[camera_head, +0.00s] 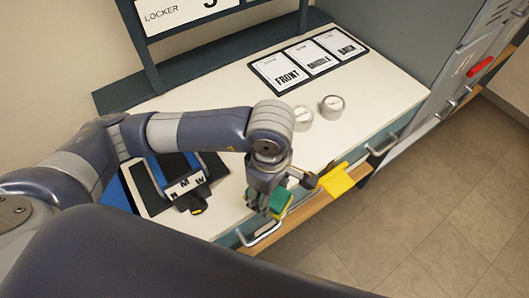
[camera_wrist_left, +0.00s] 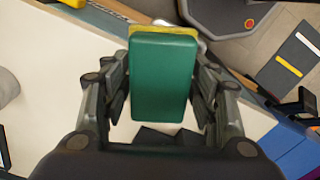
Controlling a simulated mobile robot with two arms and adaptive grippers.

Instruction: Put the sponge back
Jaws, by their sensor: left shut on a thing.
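The sponge is a green block with a yellow layer. In the left wrist view the sponge (camera_wrist_left: 163,78) sits between the two fingers of my left gripper (camera_wrist_left: 162,95), its green face toward the camera and a yellow edge at the top. In the head view my left gripper (camera_head: 271,197) is shut on the sponge (camera_head: 281,201) near the counter's front edge. It partly hides the sponge. A yellow bracket-like holder (camera_head: 337,181) sticks out at the front edge, just right of the gripper. My right gripper is not in view.
Two round tins (camera_head: 332,107) stand on the white counter (camera_head: 375,95). Cards marked FRONT, MIDDLE and BACK (camera_head: 309,60) lie behind them. A dark frame with lettered tags (camera_head: 186,184) is at the left, partly under my arm. Drawer handles (camera_head: 381,146) project from the front.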

